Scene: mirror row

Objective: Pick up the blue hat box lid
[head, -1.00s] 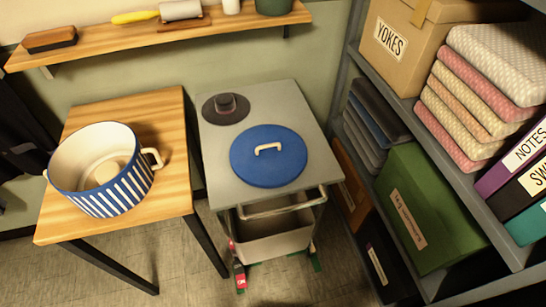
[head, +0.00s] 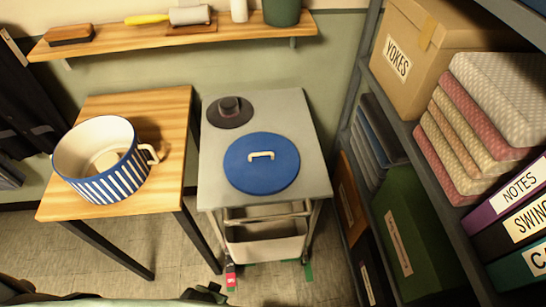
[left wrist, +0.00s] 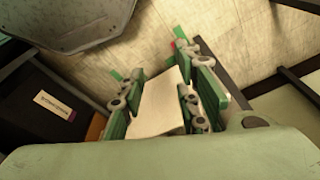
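The blue hat box lid (head: 262,176) is a round flat disc with a pale handle (head: 261,155) on top. It lies flat on the front half of the grey trolley top (head: 217,181). A striped blue and white hat box (head: 104,178) stands open on the wooden table to the left. My left gripper (left wrist: 163,92) shows in the left wrist view with its green fingers apart, below and in front of the trolley. A pale surface shows between the fingers; I see no grip on it. The lid is not seen in that view. My right gripper is not in view.
A dark hat (head: 230,111) lies behind the lid on the trolley. The wooden table (head: 92,103) is left, and a shelf rack (head: 426,180) with boxes and folded cloths stands close on the right. A wall shelf (head: 110,42) runs behind. Red and green tape marks the floor.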

